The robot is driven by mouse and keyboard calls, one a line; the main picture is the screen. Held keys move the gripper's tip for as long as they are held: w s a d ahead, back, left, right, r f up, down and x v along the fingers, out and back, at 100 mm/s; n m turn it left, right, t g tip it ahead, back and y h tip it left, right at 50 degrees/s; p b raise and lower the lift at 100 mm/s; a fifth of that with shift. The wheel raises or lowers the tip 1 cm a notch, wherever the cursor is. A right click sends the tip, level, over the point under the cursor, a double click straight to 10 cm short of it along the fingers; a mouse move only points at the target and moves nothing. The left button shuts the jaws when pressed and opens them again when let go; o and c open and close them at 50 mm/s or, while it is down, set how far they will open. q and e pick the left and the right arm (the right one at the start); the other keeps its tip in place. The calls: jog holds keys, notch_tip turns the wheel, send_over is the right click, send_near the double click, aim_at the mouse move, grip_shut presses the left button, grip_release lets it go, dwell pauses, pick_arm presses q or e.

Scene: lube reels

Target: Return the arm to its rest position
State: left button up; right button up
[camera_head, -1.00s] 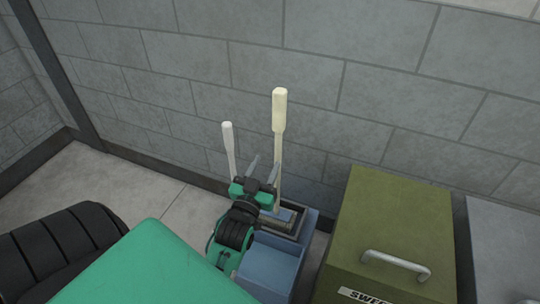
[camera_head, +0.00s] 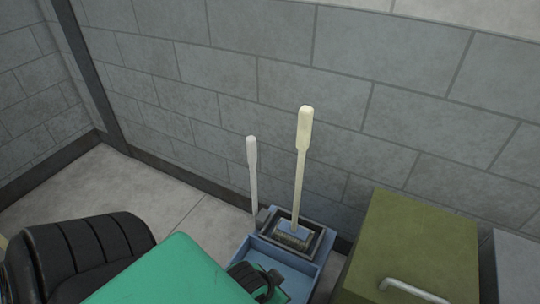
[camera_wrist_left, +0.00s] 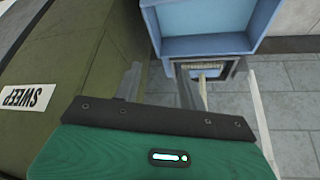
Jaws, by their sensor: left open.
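My left arm (camera_head: 165,270), with a green link and black joints, fills the lower left of the head view. Its gripper is below the bottom edge there. In the left wrist view my left gripper (camera_wrist_left: 159,82) shows two grey fingers apart, with nothing between them. It is beside the olive-green box and short of the blue bin (camera_wrist_left: 207,46), not touching the bin as far as I can see. The blue bin (camera_head: 284,265) holds a cream-handled tool (camera_head: 301,160). A thinner white handle (camera_head: 252,175) stands at its left. My right gripper is not shown.
An olive-green box (camera_head: 415,240) with a metal handle stands right of the bin; its "SWEEP"-like label (camera_wrist_left: 27,97) shows in the wrist view. A grey box (camera_head: 518,265) is farther right. A grey block wall (camera_head: 220,75) stands behind. Bare floor (camera_head: 150,185) lies to the left.

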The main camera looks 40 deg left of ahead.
pick_arm(q)
jog(key=s, duration=0.1)
jog(key=s+g, duration=0.1)
jog(key=s, duration=0.1)
jog(key=shift+s+d+f+m+g, duration=0.1)
jog(key=shift+d+f+m+g, duration=0.15)
jog(key=shift+d+m+g, duration=0.1)
